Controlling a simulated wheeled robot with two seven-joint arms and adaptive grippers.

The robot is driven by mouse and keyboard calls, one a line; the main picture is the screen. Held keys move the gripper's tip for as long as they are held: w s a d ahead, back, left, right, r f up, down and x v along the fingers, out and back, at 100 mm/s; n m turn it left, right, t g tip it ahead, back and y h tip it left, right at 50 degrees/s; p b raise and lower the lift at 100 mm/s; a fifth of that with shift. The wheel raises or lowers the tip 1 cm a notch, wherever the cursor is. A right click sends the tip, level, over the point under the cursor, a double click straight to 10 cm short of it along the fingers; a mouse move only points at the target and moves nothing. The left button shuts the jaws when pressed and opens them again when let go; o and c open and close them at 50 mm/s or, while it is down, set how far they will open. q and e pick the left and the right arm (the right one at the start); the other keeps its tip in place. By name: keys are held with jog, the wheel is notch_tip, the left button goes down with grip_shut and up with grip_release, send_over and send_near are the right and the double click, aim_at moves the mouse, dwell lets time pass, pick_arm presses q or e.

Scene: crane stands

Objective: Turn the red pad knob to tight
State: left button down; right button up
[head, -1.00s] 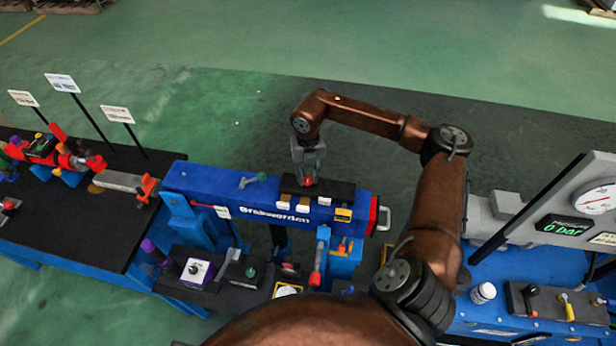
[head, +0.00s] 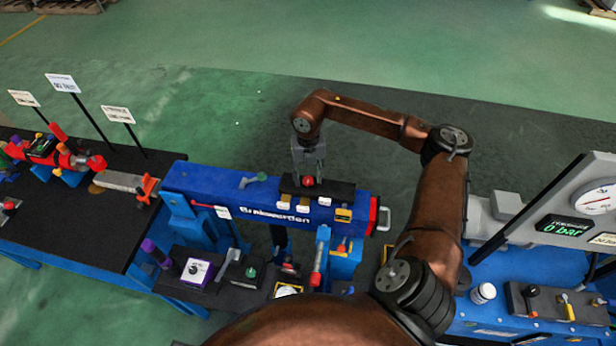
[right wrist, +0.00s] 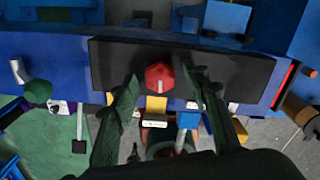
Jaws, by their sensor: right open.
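The red pad knob (head: 308,182) sits on a black plate (head: 340,190) on top of the blue crane beam. In the right wrist view the red knob (right wrist: 160,77) is faceted, with a pale mark on the side nearest the gripper. My right gripper (head: 309,172) is above the knob, pointing down. In the right wrist view its two open fingers (right wrist: 161,80) stand on either side of the knob, with visible gaps. The knob's tight marking cannot be read. My left gripper is not in view.
Several labelled blocks line the beam's front edge, including a yellow one (head: 343,215). A green-knobbed lever (head: 261,177) stands left of the plate. A grey handle (head: 384,217) is at the beam's right end. A gauge panel (head: 570,215) stands at the right.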

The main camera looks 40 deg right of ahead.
aim_at(308, 179)
notch_tip(308, 179, up, 12)
dwell(0.4)
jog(key=shift+f, duration=0.1)
dwell(0.3)
